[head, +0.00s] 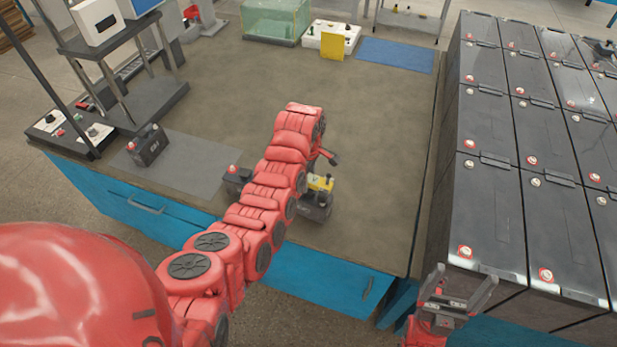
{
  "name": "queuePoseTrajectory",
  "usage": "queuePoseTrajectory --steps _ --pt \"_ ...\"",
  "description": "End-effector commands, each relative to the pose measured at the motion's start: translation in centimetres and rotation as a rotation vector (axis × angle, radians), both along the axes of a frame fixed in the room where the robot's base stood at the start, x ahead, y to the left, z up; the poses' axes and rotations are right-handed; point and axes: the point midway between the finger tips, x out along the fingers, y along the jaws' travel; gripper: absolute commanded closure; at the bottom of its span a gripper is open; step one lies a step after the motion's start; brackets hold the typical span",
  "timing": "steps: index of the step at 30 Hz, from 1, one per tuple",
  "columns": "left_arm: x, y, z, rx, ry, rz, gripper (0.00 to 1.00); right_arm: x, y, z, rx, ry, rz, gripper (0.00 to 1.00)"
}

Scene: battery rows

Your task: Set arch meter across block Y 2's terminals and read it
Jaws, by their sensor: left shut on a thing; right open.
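My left arm reaches across the bench and bends down at its far end. My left gripper (327,160) shows only in part there, its fingers mostly hidden by the arm. It is shut on a small yellow piece, which looks like the arch meter (320,183). That piece is at the top of a black battery block (315,210); I cannot tell whether it touches the terminals. Another black block (237,182) is partly hidden behind the arm. A third block (149,146) stands on the left. Labels and any reading are too small to read. My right gripper (458,293) is open and empty.
Rows of large black batteries (488,205) with red and white terminals fill the right. A grey mat (190,165) lies on the left of the bench. A glass tank (272,20), white box (330,37) and blue mat (396,54) are at the back. The bench middle is clear.

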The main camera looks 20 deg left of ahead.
Motion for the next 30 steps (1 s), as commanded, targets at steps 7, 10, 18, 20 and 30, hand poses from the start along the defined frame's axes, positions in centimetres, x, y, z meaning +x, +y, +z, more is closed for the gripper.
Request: queuePoseTrajectory --steps 7,10,18,20,30 --pt "0.06 -0.02 -0.17 0.000 -0.002 0.000 1.00 0.00 0.00 -0.13 0.000 0.000 0.000 0.15" --pt "0.06 -0.02 -0.17 0.000 -0.002 0.000 1.00 0.00 0.00 -0.13 0.000 0.000 0.000 0.15" --pt "0.06 -0.02 -0.19 0.000 -0.002 0.000 1.00 0.00 0.00 -0.18 0.000 0.000 0.000 0.15" --pt "0.06 -0.02 -0.23 0.001 -0.002 0.000 1.00 0.00 0.01 -0.29 0.000 0.000 0.000 0.15" --pt "0.03 -0.06 -0.15 0.000 -0.002 -0.001 1.00 0.00 0.00 -0.74 0.000 0.000 0.000 0.15"
